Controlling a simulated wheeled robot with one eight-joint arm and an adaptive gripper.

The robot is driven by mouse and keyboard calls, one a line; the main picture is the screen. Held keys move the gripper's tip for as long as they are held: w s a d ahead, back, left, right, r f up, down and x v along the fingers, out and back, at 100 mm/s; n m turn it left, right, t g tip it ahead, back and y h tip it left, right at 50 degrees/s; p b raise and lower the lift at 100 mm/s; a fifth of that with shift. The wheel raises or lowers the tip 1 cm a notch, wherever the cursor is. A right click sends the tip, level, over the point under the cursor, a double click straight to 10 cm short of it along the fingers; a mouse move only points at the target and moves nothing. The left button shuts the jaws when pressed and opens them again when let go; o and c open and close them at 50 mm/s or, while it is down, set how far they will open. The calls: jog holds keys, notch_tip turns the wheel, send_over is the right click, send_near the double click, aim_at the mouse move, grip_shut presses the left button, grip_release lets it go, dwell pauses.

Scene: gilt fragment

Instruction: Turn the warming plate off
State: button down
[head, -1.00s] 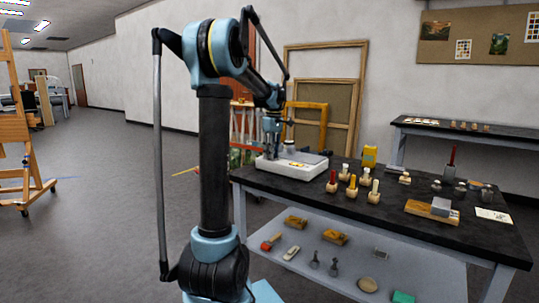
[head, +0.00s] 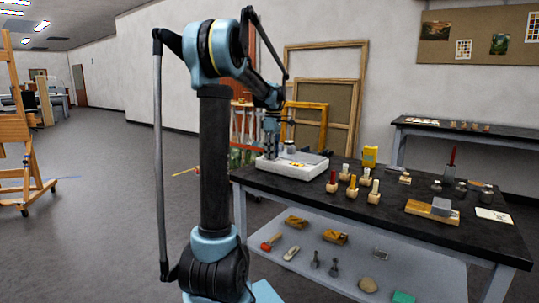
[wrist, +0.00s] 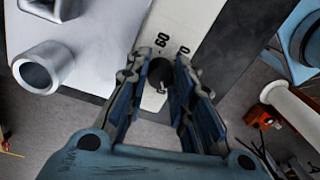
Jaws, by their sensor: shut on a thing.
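The warming plate (head: 305,168) is a low white box at the left end of the dark-topped workbench. A round dark knob (wrist: 161,73) sits on this panel, between my fingertips. My gripper (wrist: 163,80) is shut on the knob, with one finger on each side. In the head view my gripper (head: 271,150) reaches down at the plate's left side. Fine detail there is too small to tell.
A metal vessel (head: 289,147) stands on the plate. Framed canvases (head: 320,75) lean on the wall behind. The floor at left is clear up to an easel (head: 20,150).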

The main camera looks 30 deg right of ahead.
jog(key=c, duration=1.3)
grip_release()
jog(key=shift+c, duration=0.2)
jog(key=shift+w+d+r, duration=0.1)
jog(key=shift+r, duration=1.9)
jog(key=shift+w+d+r, duration=0.1)
jog(key=shift+r, duration=1.85)
jog(key=s+a+f+m+t, duration=0.15)
jog(key=s+a+f, duration=0.25)
jog(key=a, duration=1)
jog(key=s+a+f+m, duration=0.2)
jog(key=s+a+f, duration=0.15)
jog(key=a, duration=0.95)
jog(key=s+a+f+m, duration=0.1)
jog(key=s+a+f, duration=0.6)
jog(key=s+f, duration=0.1)
jog(key=s+a+f+m+t, duration=0.1)
jog(key=s+a+f+m, duration=0.1)
jog(key=s+a+f, duration=0.5)
notch_tip(320, 180, down, 4)
jog(key=shift+s+a+r+h, duration=0.15)
jog(key=shift+s+a+h, duration=0.2)
jog(key=shift+s, duration=0.25)
